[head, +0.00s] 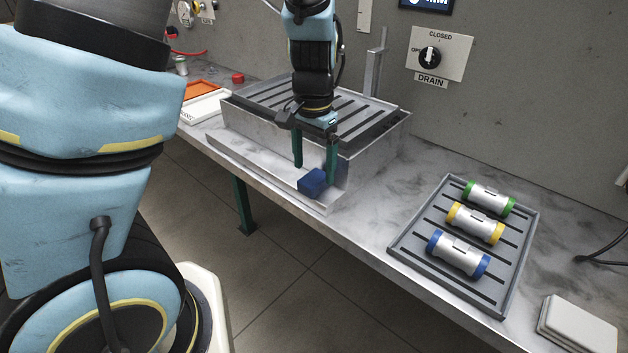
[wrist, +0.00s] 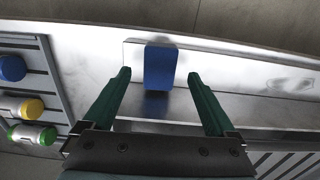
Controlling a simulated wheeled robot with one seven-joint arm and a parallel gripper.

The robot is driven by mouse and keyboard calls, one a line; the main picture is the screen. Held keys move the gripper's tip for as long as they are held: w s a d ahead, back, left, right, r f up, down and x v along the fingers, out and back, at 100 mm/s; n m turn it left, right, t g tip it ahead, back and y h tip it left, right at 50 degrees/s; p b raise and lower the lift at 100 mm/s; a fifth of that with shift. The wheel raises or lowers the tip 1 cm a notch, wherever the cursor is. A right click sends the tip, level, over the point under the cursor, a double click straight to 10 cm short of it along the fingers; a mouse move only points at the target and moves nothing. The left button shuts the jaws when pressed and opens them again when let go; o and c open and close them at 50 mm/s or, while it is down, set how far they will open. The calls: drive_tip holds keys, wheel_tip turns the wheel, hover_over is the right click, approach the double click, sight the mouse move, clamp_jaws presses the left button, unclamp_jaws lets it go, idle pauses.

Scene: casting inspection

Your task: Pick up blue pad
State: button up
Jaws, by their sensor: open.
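The blue pad (head: 312,182) is a small dark blue block on the front ledge of the metal box on the bench. It also shows in the wrist view (wrist: 160,67), just beyond the fingertips and between their lines. My gripper (head: 314,174) is open, with two green fingers pointing down at the pad. In the wrist view my gripper (wrist: 159,75) has nothing between its fingers. In the head view the right finger partly overlaps the pad's right side. I cannot tell whether it touches.
The slotted metal box (head: 362,150) stands right behind the pad. A grey slotted tray (head: 415,250) with green-, yellow- and blue-ended cylinders lies to the right. A pale box (head: 578,328) sits at the lower right. An orange-and-white tray (head: 205,106) lies at the left. The bench between box and tray is clear.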

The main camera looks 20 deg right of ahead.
sight(314, 177)
drive_tip(key=shift+f, duration=1.45)
drive_tip(key=shift+c, duration=0.3)
clamp_jaws()
drive_tip(key=shift+r, duration=0.1)
wheel_tip(314, 177, up, 10)
drive_tip(key=shift+b, duration=0.3)
